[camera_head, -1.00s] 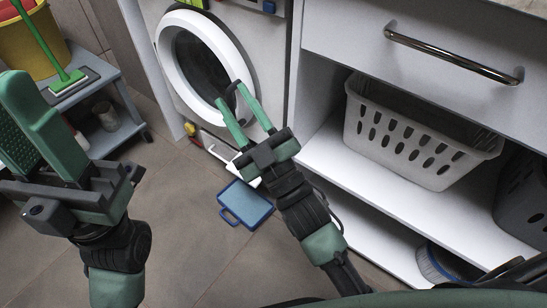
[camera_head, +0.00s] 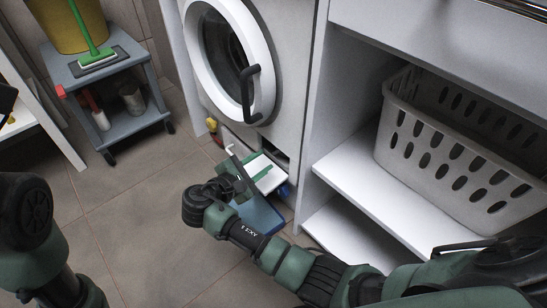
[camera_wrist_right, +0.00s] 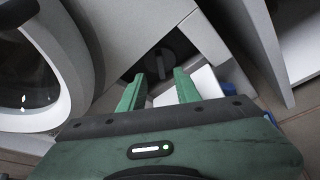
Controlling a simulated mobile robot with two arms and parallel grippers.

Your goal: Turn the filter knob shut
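The filter knob (camera_wrist_right: 165,66) is a dark round knob with a raised grip bar, in a dark recess low on the washing machine front. In the right wrist view it lies just beyond my fingertips. My right gripper (camera_wrist_right: 158,84) is open, its two green fingers apart and pointing at the knob, with nothing between them. I cannot tell whether they touch it. In the head view my right gripper (camera_head: 252,174) is over the lowered white flap (camera_head: 268,172), and the knob is not clear there. Only my left arm shows at the lower left; its gripper is out of view.
The washing machine (camera_head: 285,75) has a round door (camera_head: 247,30) with a dark handle. A blue tray (camera_head: 262,217) lies on the floor under the flap. A white shelf unit with a laundry basket (camera_head: 430,150) stands to the right.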

